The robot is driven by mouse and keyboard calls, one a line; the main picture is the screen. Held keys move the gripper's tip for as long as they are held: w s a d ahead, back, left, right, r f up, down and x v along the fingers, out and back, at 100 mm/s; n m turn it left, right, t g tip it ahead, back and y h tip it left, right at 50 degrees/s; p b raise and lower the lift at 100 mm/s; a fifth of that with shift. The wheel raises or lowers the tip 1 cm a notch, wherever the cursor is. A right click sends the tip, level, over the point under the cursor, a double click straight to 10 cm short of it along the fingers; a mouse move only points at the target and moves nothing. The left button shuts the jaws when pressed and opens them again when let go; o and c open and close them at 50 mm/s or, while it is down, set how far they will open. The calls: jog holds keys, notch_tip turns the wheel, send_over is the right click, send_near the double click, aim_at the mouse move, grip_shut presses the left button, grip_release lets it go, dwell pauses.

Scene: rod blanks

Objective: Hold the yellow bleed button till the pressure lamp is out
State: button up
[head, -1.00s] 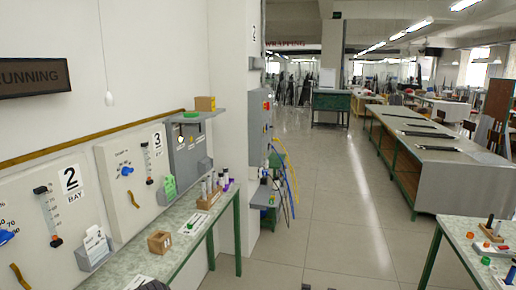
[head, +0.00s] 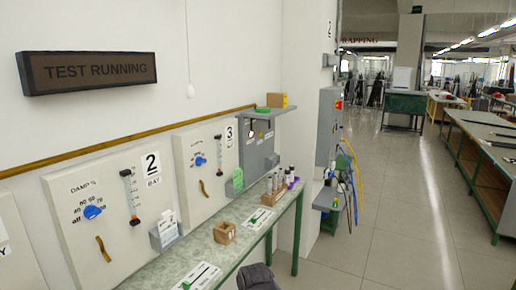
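A grey wall cabinet (head: 327,125) on the far side of the pillar carries small red and yellow parts (head: 338,104). They are too small to tell whether one is the yellow bleed button. I cannot make out a lit pressure lamp. A dark rounded part, probably of my arm, shows at the bottom edge of the head view. No gripper fingers are visible.
A green-legged bench (head: 226,250) runs along the left wall, with a wooden block (head: 224,233) and a rack of cylinders (head: 272,194). Bay panels (head: 100,225) and a dark TEST RUNNING sign (head: 90,72) are above. Blue and yellow hoses (head: 351,180) hang beyond the pillar. The right-hand aisle floor (head: 400,220) is clear.

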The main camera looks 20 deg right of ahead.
grip_shut()
dwell(1.3)
